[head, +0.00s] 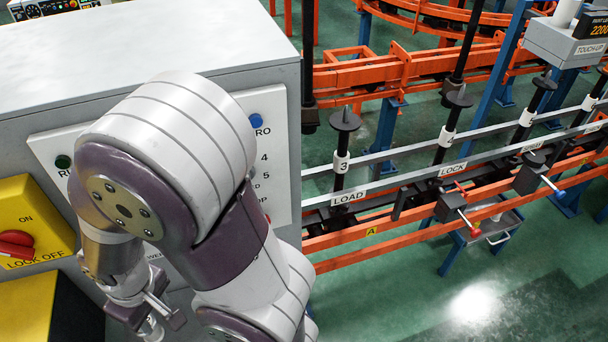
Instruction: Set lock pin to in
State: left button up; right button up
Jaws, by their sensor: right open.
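The LOCK label (453,170) is on the grey rail at the right. Below it, a dark block (450,207) carries a lock pin (465,221), a light rod with a red end that sticks out toward the front right. How far the pin sits in the block is hard to tell. My right gripper (160,318) is at the lower left, in front of the grey cabinet and far from the pin. It is open and looks empty; my arm partly hides the panel behind it. My left gripper is out of view.
A grey cabinet (150,40) with a yellow lock-off switch (28,222) fills the left. Orange rails (350,255) and upright spindles (342,160) cross the right. A second block (528,180) has a blue-ended rod. Green floor (400,305) in front is clear.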

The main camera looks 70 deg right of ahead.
aim_at(475, 233)
jog(key=z, duration=3.75)
jog(key=i+l+z, duration=0.1)
jog(key=i+z, duration=0.15)
jog(key=i, duration=0.95)
